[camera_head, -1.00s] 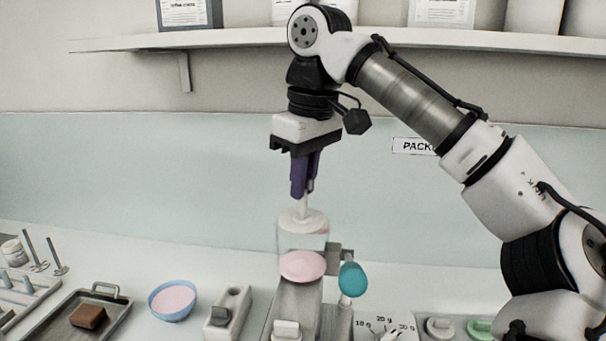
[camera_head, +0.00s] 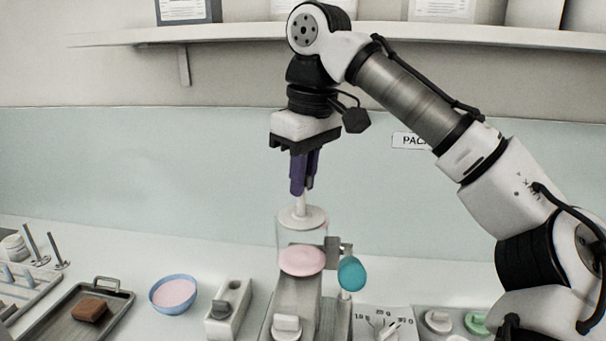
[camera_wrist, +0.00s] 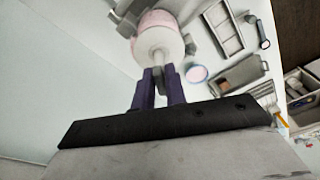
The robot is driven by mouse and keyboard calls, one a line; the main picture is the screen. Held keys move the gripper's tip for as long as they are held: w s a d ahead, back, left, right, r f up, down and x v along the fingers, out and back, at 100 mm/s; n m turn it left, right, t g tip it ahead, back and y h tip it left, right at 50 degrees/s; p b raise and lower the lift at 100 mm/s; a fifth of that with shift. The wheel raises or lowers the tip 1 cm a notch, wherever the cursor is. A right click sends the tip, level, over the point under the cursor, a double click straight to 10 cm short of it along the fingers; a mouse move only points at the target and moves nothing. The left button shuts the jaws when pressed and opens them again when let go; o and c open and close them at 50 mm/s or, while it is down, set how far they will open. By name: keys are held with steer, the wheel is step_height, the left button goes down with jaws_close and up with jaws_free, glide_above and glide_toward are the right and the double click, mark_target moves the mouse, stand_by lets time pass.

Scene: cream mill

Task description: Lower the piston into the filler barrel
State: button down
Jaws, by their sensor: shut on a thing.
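My gripper (camera_head: 305,192) points down with its purple fingers shut on the white rod of the piston (camera_head: 303,219). The piston is upright, its wide pale disc lowest. The clear filler barrel (camera_head: 288,236) stands below my gripper, with a pink mass (camera_head: 302,260) at its lower front. The disc appears at the barrel's mouth; I cannot tell how far inside it sits. In the wrist view, my gripper (camera_wrist: 159,75) holds the rod, and the piston's disc (camera_wrist: 157,42) covers much of the barrel, with pink showing around it.
A teal knob (camera_head: 352,273) is close at the barrel's right. A blue bowl of pink cream (camera_head: 173,294) and a tray (camera_head: 62,322) with a brown block (camera_head: 90,310) lie to the left. A dial panel (camera_head: 385,322) is at the front right. A shelf (camera_head: 240,40) runs above.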

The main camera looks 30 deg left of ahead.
mark_target(303, 216)
steer(key=shift+f, duration=0.15)
steer(key=shift+f+b, duration=0.6)
steer(key=shift+f, duration=1.2)
steer(key=shift+f, duration=0.45)
steer(key=shift+f+b, duration=0.6)
steer(key=shift+f, duration=0.9)
steer(key=shift+f, duration=0.1)
steer(key=shift+f+p, duration=0.2)
steer(key=shift+p, duration=0.1)
steer(key=c, duration=1.3)
jaws_free()
steer(key=shift+c, duration=0.2)
steer(key=shift+r, duration=0.1)
